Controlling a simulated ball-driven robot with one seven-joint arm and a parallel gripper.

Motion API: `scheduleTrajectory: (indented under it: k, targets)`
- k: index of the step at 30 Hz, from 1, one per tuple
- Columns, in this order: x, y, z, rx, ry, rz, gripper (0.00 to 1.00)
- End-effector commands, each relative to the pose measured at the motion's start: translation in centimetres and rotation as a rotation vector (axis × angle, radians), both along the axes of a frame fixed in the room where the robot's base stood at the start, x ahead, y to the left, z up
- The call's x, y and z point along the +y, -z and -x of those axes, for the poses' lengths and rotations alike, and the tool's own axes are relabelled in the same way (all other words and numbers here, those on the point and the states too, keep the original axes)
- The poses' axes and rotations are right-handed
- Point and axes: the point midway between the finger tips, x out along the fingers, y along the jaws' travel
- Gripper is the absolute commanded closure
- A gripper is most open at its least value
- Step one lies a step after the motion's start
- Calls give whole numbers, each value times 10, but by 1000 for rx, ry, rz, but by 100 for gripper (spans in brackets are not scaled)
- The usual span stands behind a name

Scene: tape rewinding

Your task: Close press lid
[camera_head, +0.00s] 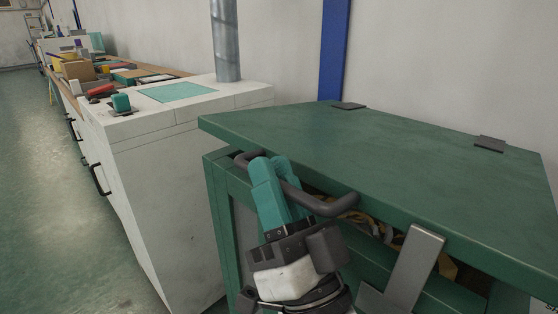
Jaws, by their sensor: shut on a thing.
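The press is a large green box. Its green lid (390,150) is hinged at the back by the wall and lies tilted over the body (228,215). A dark gap shows under the lid's front edge, with yellowish material (375,232) inside. A grey bar handle (325,206) runs along the lid's front left. My gripper (270,172), with teal fingers, is shut on this handle near its left end. The fingers hide part of the bar. A grey metal latch plate (414,268) hangs at the front, right of my gripper.
A white cabinet (150,170) with black handles stands left of the press, with a teal mat (176,92) and a metal pipe (224,40) on top. A cluttered workbench (120,75) lies beyond. The green floor (50,200) at left is clear.

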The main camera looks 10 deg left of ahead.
Motion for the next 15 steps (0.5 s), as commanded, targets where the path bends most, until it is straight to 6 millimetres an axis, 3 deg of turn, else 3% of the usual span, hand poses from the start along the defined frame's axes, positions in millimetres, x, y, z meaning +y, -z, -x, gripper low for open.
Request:
scheduleTrajectory:
  k: [15]
  targets:
    - [1,50,2,-81,5,62,100]
